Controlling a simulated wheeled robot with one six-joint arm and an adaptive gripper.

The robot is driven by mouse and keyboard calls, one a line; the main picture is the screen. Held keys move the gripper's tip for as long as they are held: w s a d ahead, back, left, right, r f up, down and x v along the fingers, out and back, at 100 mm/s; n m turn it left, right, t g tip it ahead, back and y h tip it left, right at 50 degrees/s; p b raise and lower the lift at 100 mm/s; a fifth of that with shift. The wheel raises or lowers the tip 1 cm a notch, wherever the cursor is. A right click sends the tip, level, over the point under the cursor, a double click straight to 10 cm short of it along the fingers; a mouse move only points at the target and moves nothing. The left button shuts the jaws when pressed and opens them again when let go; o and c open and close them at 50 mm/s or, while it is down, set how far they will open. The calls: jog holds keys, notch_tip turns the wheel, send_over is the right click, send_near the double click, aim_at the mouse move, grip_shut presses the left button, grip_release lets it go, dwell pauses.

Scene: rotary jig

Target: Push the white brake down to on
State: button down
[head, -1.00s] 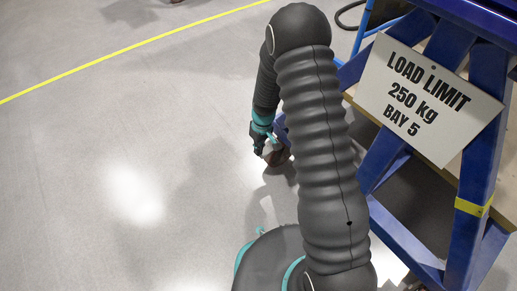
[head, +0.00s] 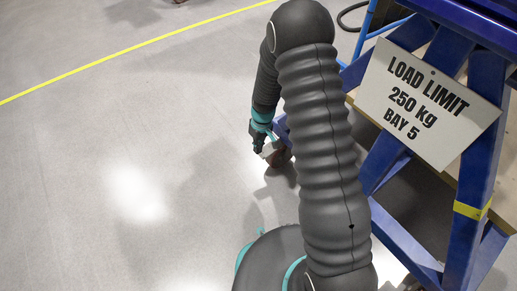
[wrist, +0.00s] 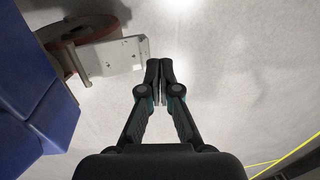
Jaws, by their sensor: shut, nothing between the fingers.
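The white brake (wrist: 127,54) is a flat pale plate with small holes, jutting out from a brown caster wheel (wrist: 80,30) in the wrist view. My gripper (wrist: 159,64) is shut and empty, its fingertips just beside the plate's outer right end. I cannot tell whether they touch it or how high they are above it. In the head view my gripper (head: 257,149) points down next to the caster, where a small pale bit of the brake (head: 268,150) shows. The caster is mostly hidden by my arm there.
The jig's blue frame (head: 475,150) stands at the right with a load limit sign (head: 428,103). A blue frame part (wrist: 45,120) is close at the left in the wrist view. Grey floor (head: 110,150) is clear to the left, with a yellow line (head: 130,48).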

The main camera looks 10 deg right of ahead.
notch_tip(320, 180, up, 11)
jog(key=s+a+p, duration=0.1)
jog(key=a, duration=0.1)
jog(key=shift+s+a, duration=0.15)
jog(key=shift+s, duration=0.05)
jog(key=shift+f, duration=0.1)
jog(key=s+d+r+m+t+p, duration=0.1)
jog(key=s+d+r+m+t, duration=0.1)
jog(key=s+r, duration=0.6)
jog(key=s+d+r+m+t+p, duration=0.2)
jog(key=s+d+r, duration=0.3)
jog(key=s+r, duration=0.4)
jog(key=s+d+r+m+t+h+p, duration=0.1)
jog(key=s+r, duration=0.7)
jog(key=r, duration=1)
jog(key=d+t+p, duration=0.1)
jog(key=d, duration=0.1)
jog(key=shift+s+d+r+m, duration=0.3)
jog(key=shift+s+d+m, duration=0.05)
jog(key=shift+m, duration=0.05)
